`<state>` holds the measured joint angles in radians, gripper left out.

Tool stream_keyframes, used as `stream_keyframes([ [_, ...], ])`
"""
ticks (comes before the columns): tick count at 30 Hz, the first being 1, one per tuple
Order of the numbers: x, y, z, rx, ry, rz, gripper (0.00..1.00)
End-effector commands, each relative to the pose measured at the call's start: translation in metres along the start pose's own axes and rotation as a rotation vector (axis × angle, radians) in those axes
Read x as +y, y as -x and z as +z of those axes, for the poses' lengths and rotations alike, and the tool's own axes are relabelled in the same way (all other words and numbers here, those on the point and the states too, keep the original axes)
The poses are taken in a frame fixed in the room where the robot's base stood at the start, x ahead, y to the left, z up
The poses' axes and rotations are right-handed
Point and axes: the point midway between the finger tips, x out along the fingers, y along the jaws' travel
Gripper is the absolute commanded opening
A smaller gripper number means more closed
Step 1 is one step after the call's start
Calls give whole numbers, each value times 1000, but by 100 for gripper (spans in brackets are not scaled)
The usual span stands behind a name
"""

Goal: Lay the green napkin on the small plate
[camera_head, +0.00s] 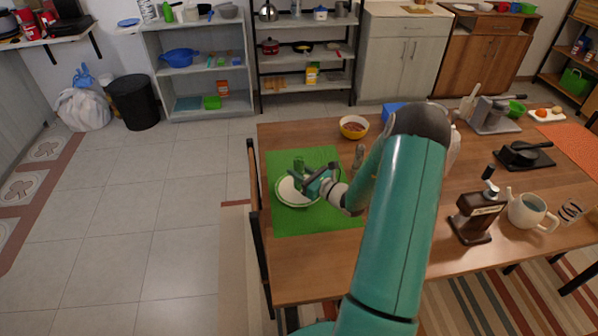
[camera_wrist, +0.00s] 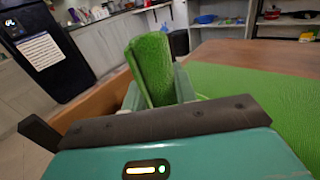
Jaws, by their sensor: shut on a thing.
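The small plate (camera_head: 287,194) is white with a green rim. It lies on a green placemat (camera_head: 318,225) near the left end of the wooden table. My gripper (camera_head: 303,182) is over the plate and covers its right part in the head view. In the wrist view my gripper (camera_wrist: 158,92) is shut on the green napkin (camera_wrist: 151,68), which stands up folded between the fingers. The napkin also shows as a small green patch in the head view (camera_head: 298,166). Whether its lower end touches the plate is hidden.
A yellow bowl (camera_head: 353,127) with food stands behind the placemat. A dark coffee grinder (camera_head: 474,217) and a white teapot (camera_head: 531,211) stand at the right. A chair (camera_head: 258,220) is against the table's left edge. My arm hides the table's middle.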

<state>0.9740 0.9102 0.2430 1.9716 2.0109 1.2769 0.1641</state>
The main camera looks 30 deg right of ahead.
Motion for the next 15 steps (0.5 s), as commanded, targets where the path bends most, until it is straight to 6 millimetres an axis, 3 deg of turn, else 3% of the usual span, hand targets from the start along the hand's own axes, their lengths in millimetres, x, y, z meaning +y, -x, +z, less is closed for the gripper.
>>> stream_keyframes([
  [11,0,0,-5,-1,1,1,6],
  [12,0,0,-5,-1,2,1,34],
  [15,0,0,-4,-1,2,1,50],
])
